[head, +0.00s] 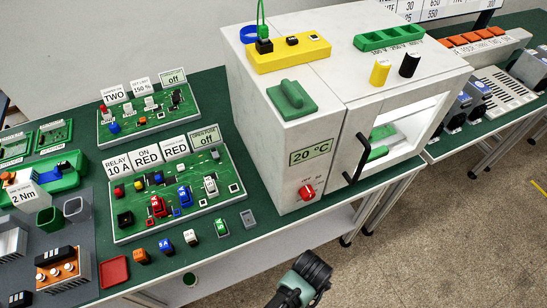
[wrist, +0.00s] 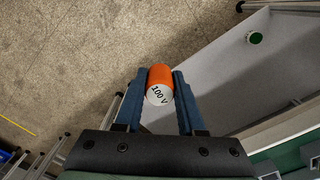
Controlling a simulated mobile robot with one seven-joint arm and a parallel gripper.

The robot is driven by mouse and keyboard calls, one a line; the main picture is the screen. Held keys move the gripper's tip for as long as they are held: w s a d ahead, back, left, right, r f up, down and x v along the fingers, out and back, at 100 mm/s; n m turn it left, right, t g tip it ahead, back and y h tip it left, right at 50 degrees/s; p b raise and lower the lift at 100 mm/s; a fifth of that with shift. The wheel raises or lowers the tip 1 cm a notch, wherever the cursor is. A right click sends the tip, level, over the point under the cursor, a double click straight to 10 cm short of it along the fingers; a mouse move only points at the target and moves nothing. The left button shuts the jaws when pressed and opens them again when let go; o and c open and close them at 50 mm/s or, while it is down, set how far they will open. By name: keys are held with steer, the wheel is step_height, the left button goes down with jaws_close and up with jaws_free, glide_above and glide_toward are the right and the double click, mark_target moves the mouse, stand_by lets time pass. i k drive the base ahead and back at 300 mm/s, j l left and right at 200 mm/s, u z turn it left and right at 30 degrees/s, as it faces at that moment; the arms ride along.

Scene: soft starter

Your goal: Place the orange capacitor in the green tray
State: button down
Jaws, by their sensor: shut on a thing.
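The orange capacitor (wrist: 160,76) is between the two blue fingers of my gripper (wrist: 159,73) in the wrist view, its white end marked 100 V towards the camera. My gripper is shut on it, with floor below. The green tray (head: 392,38) is on top of the white oven-like cabinet in the head view. It has several compartments, with labels along its front. My arm shows at the bottom middle of the head view, well below the tray; the capacitor is not visible there.
A yellow capacitor (head: 380,72) and a black capacitor (head: 409,64) stand in front of the tray on the white cabinet (head: 355,100). A yellow block (head: 290,54) and a green-handled lid (head: 291,98) are to the left. The cabinet's glass front has a black handle (head: 357,160).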

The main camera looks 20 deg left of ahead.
mark_target(74, 163)
steer(key=k+j+z, duration=0.2)
steer(key=j, duration=0.35)
steer(key=k+j+z, duration=0.25)
steer(key=j, duration=0.25)
steer(key=k+j+z, duration=0.2)
steer(key=k+j, duration=0.25)
steer(key=k+j+z, duration=0.35)
steer(key=k+j, duration=0.15)
steer(key=j, duration=0.3)
steer(key=k+j+z, duration=0.35)
steer(key=k+j, duration=0.25)
steer(key=j, duration=0.1)
